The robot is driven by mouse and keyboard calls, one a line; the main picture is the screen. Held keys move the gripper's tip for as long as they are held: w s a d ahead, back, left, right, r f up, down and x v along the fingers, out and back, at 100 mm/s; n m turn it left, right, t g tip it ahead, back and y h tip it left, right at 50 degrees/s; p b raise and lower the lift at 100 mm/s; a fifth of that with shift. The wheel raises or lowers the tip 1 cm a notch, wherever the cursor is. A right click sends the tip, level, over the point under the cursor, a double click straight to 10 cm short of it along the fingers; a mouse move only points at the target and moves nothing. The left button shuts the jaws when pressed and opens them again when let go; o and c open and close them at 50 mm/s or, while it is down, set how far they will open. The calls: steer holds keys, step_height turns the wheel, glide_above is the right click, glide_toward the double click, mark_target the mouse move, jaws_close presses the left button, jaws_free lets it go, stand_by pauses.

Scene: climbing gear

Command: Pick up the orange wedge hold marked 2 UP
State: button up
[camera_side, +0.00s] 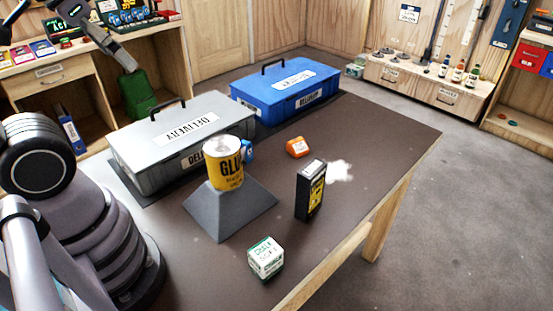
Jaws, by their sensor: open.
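The orange wedge hold (297,147) lies on the dark table top, right of the grey case and in front of the blue case. It is small here and I cannot read its marking. My gripper (107,42) shows only partly at the top left corner, cut off by the picture's edge. It is high up and far to the left of the orange hold, open, with nothing seen in it. A blue object (249,150) is partly hidden behind the yellow glue can (223,164).
The can stands on a grey tapered block (235,211). A black box (310,190) stands upright beside a white powder patch (338,171), and a chalk box (265,257) is nearer. Grey (130,153) and blue (284,88) cases line the back. The table's right is clear.

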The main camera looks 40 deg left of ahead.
steer(key=w+f+m+g+y, duration=0.2)
steer(key=w+m, duration=0.1)
steer(key=w, duration=0.8)
steer(key=w+d+f+m+g+y, duration=0.15)
steer(key=w+m, duration=0.25)
steer(key=w, duration=0.6)
steer(key=w+a+f+m+g+y, duration=0.1)
steer(key=w+f+m+y, duration=0.15)
steer(key=w, duration=0.85)
steer(key=w+d+f+m+y, duration=0.2)
steer(key=w+f+m, duration=0.15)
steer(key=f, duration=0.45)
steer(key=w+d+f+m+y, duration=0.2)
steer(key=w+d+f+m, duration=0.1)
steer(key=w+f, duration=0.3)
steer(key=m+t+y, duration=0.1)
steer(key=m+y, duration=0.2)
steer(key=m, duration=0.1)
glide_toward(297, 142)
steer(key=shift+v, duration=0.8)
steer(key=shift+a+f, duration=0.2)
steer(key=shift+a, duration=0.05)
steer(key=x, duration=1.3)
steer(key=shift+w+a, duration=0.1)
steer(key=c, duration=1.3)
steer(key=shift+r, duration=0.1)
